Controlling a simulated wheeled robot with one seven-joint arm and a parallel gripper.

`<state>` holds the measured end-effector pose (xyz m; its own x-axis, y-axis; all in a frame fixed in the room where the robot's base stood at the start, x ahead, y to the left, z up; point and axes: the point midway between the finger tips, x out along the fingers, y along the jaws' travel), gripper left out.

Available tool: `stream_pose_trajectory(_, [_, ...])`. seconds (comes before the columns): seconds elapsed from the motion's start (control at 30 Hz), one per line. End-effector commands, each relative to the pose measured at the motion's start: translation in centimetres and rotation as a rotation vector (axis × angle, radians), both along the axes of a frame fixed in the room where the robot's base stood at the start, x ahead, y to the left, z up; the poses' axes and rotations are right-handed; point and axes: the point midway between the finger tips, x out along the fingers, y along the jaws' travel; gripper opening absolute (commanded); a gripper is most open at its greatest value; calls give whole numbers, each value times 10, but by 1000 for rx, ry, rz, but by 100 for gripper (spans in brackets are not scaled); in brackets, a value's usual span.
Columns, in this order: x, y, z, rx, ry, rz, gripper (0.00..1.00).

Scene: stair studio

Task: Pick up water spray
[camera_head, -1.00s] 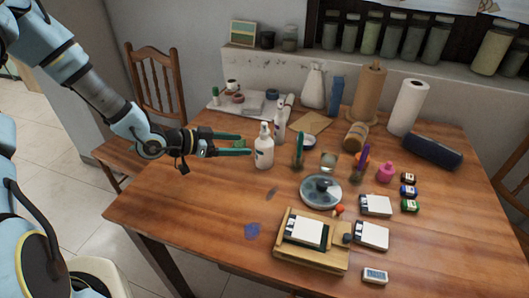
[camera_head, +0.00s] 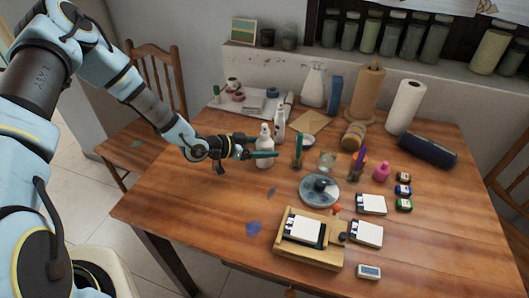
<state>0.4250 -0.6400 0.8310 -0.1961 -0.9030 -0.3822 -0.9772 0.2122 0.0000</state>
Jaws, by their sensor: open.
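A white bottle (camera_head: 266,133) with a narrow top, which looks like the water spray, stands upright on the wooden table (camera_head: 190,209) left of the middle. My gripper (camera_head: 263,148) is level with it, reaching in from the left. Its jaws are open. One green finger crosses in front of the bottle's body and hides part of it. The other finger is mostly hidden behind the bottle. I cannot tell whether either finger touches it. A slimmer white bottle (camera_head: 280,122) stands close behind it to the right.
A wooden press (camera_head: 306,261) lies at the front. A tray of supplies (camera_head: 219,105) lies behind. The table's left front is mostly clear.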

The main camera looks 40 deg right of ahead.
Motion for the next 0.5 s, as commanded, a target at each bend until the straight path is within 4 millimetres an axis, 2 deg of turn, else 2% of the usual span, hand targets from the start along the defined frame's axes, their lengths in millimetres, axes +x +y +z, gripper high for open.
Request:
stream_pose_trajectory(0.13, [0,0,0,0,0,0,76])
stream_pose_trajectory(0.5, [0,0,0,1,0,0,34])
